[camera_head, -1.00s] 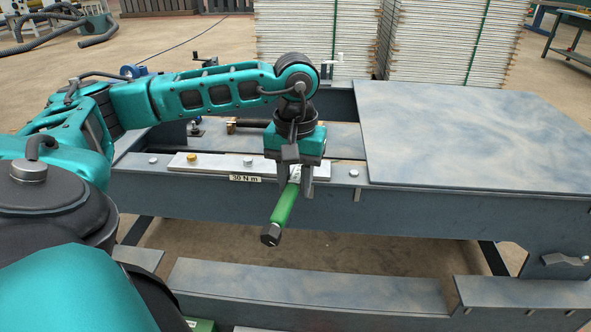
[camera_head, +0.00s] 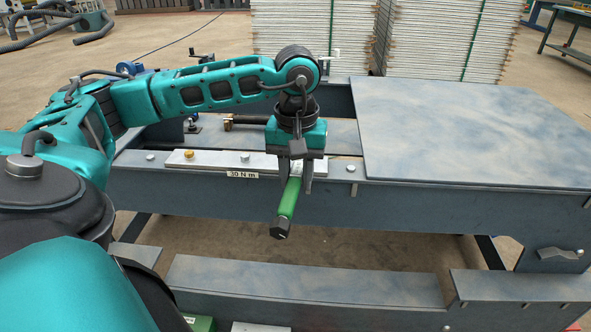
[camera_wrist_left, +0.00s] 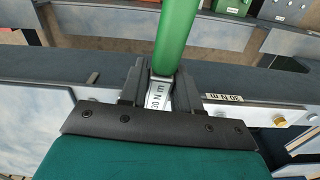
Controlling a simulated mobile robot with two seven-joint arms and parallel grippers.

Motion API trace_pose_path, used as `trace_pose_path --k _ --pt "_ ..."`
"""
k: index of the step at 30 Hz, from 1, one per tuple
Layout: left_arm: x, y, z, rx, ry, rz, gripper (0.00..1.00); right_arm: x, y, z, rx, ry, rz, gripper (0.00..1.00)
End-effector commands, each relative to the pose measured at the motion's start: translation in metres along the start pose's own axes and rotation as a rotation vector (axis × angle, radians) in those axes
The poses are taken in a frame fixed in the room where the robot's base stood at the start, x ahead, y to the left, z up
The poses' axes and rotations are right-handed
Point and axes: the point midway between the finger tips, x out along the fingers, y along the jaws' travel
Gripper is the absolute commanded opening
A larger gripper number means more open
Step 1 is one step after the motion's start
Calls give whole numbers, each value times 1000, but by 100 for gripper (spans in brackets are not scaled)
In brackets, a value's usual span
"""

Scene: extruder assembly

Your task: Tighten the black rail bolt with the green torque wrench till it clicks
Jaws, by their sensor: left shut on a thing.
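The torque wrench has a green handle (camera_head: 289,198) with a black end cap, and its handle sticks out over the front edge of the rail toward me. My left gripper (camera_head: 294,184) points down and is shut on the wrench near the top of the handle. The black rail bolt and the wrench head are hidden behind my gripper. My right gripper is not in view.
A pale metal rail (camera_head: 215,159) lies on the blue-grey frame, with a gold bolt (camera_head: 189,155) and a silver bolt (camera_head: 245,157) left of my gripper. A 30 N m label (camera_head: 242,174) is on the frame. A large flat plate (camera_head: 465,135) covers the frame's right side.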

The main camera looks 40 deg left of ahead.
Motion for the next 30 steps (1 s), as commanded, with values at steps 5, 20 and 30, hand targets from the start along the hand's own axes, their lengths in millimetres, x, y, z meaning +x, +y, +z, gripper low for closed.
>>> trace_pose_path --k 5,20,30 --pt "-3 1 -1 3 47 3 0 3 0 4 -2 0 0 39" --pt "-9 1 -2 1 61 5 0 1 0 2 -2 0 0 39" --pt "-8 0 0 2 54 0 0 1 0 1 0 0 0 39"
